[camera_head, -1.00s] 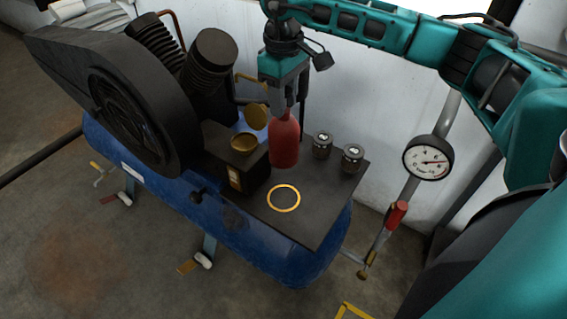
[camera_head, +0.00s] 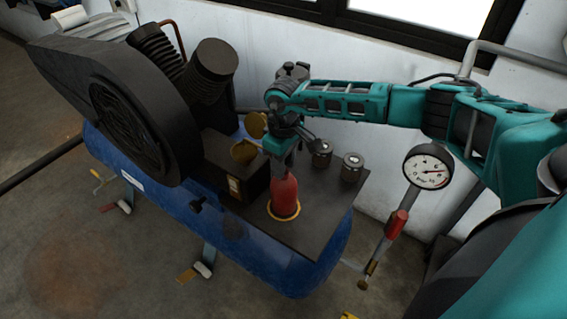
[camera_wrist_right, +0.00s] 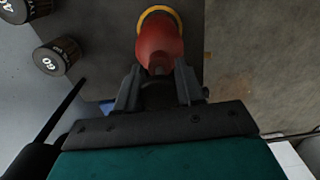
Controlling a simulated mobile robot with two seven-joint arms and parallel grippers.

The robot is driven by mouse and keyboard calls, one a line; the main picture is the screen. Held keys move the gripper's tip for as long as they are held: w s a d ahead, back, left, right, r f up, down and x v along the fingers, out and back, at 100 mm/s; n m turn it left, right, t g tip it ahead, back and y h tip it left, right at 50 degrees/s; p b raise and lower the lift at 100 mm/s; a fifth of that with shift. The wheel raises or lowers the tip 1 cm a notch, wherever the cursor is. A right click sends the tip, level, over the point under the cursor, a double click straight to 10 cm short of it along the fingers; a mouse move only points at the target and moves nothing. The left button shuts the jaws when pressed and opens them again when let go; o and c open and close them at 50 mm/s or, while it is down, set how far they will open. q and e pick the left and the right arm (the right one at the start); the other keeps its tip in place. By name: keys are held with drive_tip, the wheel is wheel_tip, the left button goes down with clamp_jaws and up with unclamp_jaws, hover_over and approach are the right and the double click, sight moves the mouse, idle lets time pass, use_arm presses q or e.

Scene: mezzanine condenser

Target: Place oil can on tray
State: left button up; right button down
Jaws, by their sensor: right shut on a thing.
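The red oil can (camera_head: 285,197) is upright at the yellow ring (camera_head: 272,212) on the dark flat tray (camera_head: 318,222) on top of the blue tank. Its base appears to be inside the ring; I cannot tell for sure whether it touches the surface. My right gripper (camera_head: 283,168) is above the can and shut on its upper part. In the right wrist view the can (camera_wrist_right: 159,42) sits between the fingers of the gripper (camera_wrist_right: 158,75), with the ring (camera_wrist_right: 160,11) around its far end. My left gripper is not in view.
Two dark jars, the left jar (camera_head: 321,154) and the right jar (camera_head: 352,167), stand behind the can. A black box (camera_head: 236,179) with a brass cup (camera_head: 244,151) is close on its left. A pressure gauge (camera_head: 428,167) stands to the right. The tray's front right is clear.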

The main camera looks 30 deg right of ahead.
drive_tip(key=shift+f, duration=0.15)
drive_tip(key=c, duration=1.2)
unclamp_jaws()
drive_tip(key=shift+f, duration=0.15)
drive_tip(key=o, duration=0.5)
drive_tip(key=shift+r, duration=0.3)
wheel_tip(320, 180, up, 12)
drive_tip(key=shift+f, duration=0.1)
drive_tip(key=shift+s, duration=0.1)
